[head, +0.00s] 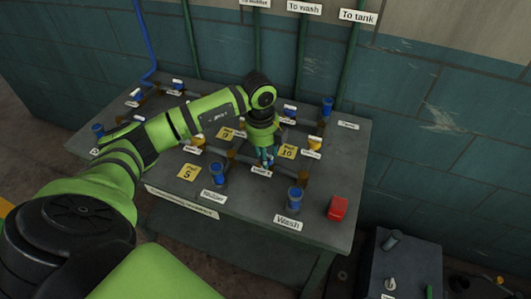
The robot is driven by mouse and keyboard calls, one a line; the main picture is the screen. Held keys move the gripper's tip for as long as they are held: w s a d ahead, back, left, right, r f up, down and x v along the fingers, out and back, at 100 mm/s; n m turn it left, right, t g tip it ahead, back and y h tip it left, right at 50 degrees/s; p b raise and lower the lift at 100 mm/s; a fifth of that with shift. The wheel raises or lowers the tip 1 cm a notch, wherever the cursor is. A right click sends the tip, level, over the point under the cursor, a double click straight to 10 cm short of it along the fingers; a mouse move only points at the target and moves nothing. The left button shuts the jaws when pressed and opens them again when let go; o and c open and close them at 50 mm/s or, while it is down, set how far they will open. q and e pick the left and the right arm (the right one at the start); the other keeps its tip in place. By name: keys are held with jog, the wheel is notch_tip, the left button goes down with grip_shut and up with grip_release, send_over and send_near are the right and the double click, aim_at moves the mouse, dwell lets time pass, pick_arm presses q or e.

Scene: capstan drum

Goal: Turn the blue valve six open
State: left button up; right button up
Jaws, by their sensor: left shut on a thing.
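My left gripper (267,158) reaches down from the left arm to the middle of the valve table. It is shut on a valve handle just behind a small white label (261,171). The fingers hide most of that handle, so its angle cannot be told. The label's text is too small to read for certain, and the handle is likely blue valve six. My right gripper is not in view.
The grey table (345,160) carries pipes and several other valves. Yellow tags (188,172) lie around the gripper. Blue cylinders stand nearby, one by the Wash label (288,222). A red block (337,207) sits at the right front. Green pipes rise behind.

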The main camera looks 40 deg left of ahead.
pick_arm(q)
jog(key=shift+n, duration=0.7)
jog(key=o, duration=1.1)
jog(key=shift+o, duration=0.2)
jog(key=shift+r, duration=0.15)
notch_tip(320, 180, up, 12)
jog(key=shift+s+a, duration=0.2)
jog(key=shift+s, duration=0.25)
